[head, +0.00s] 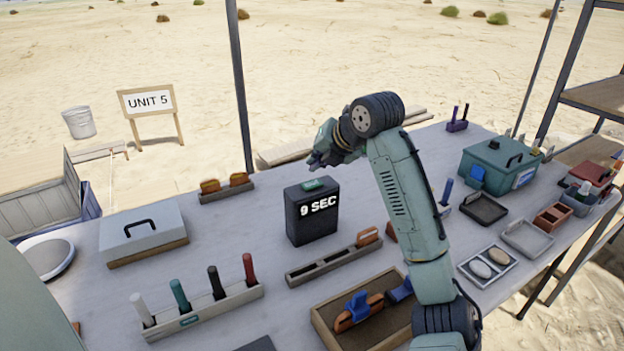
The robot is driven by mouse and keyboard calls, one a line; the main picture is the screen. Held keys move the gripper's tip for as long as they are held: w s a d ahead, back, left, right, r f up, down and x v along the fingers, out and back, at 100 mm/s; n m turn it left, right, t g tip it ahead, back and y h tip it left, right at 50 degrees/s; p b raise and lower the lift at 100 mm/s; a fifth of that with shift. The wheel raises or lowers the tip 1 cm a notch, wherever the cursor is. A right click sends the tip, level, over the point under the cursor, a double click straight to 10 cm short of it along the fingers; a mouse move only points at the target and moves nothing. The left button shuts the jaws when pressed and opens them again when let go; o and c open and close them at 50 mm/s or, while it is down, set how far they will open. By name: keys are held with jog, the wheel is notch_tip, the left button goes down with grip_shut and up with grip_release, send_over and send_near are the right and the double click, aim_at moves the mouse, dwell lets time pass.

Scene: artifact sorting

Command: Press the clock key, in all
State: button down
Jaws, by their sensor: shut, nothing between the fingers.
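The clock (311,218) is a dark upright box on the table. Its face reads "9 SEC" in white. A teal key (312,184) sits on its top. My gripper (316,164) is shut and empty, and it shows just above the key in the head view. A small gap shows between the fingertips and the key. My arm comes in from the right, and from this one view I cannot tell the exact depth of the fingers relative to the key.
A slotted rack (318,266) lies in front of the clock. A holder with several upright coloured sticks (208,309) is front left, and a wooden tray (330,330) is in front. A lidded grey box (143,231) stands left. Bare table surrounds the clock.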

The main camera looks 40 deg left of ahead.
aim_at(315, 183)
jog(key=shift+r+p, duration=0.95)
jog(key=shift+r, duration=0.65)
jog(key=shift+f, duration=0.15)
